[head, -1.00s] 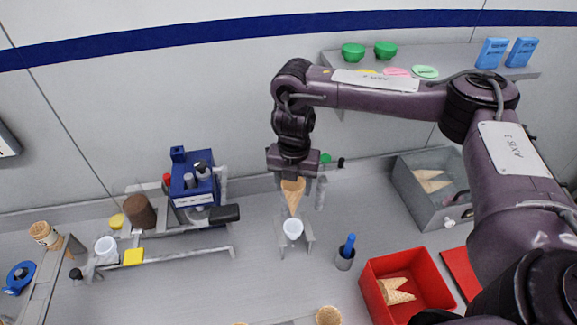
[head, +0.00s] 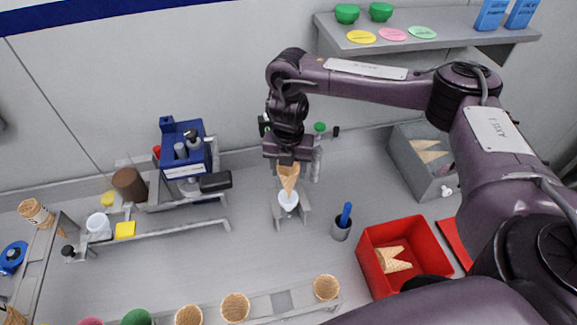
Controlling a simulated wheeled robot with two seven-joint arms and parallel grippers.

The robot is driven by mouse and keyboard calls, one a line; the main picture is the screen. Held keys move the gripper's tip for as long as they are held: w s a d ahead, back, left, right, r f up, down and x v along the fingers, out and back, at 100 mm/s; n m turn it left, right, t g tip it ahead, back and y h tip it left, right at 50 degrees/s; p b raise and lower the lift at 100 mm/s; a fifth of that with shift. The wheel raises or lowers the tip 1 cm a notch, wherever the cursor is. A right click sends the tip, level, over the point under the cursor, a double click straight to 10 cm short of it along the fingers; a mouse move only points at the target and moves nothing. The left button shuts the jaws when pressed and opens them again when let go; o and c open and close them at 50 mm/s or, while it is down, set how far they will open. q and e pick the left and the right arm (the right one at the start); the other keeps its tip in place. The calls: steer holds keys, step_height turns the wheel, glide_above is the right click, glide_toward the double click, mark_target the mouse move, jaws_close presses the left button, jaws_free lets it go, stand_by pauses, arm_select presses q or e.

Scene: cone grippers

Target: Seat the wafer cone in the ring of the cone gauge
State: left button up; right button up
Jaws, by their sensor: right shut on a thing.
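My right gripper (head: 288,161) points down over the cone gauge and is shut on the wafer cone (head: 288,174). The cone is tan, with its point down. The white ring (head: 288,199) of the cone gauge (head: 276,212) stands just below, on a small grey stand on the bench. The cone's tip overlaps the ring in the head view; I cannot tell whether it is inside the ring or just above it. My left gripper is not in view.
A blue machine (head: 186,155) stands left of the gauge. A grey cup with a blue pen (head: 342,222), a red bin (head: 369,267) with cones and a grey bin (head: 403,165) lie right. A rack with several cones (head: 235,307) runs along the front.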

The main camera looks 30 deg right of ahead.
mark_target(288, 187)
steer(key=shift+f+b, duration=1.3)
steer(key=shift+f, duration=0.2)
step_height(288, 187, down, 3)
steer(key=shift+r+b, duration=0.2)
steer(key=shift+b, duration=0.9)
steer(key=shift+f+b, duration=0.65)
steer(key=shift+f, duration=0.65)
steer(key=o, duration=0.7)
steer(key=shift+o, duration=0.2)
steer(key=shift+r, duration=0.1)
step_height(288, 187, up, 8)
steer(key=shift+f+p, duration=0.2)
steer(key=shift+p, duration=0.25)
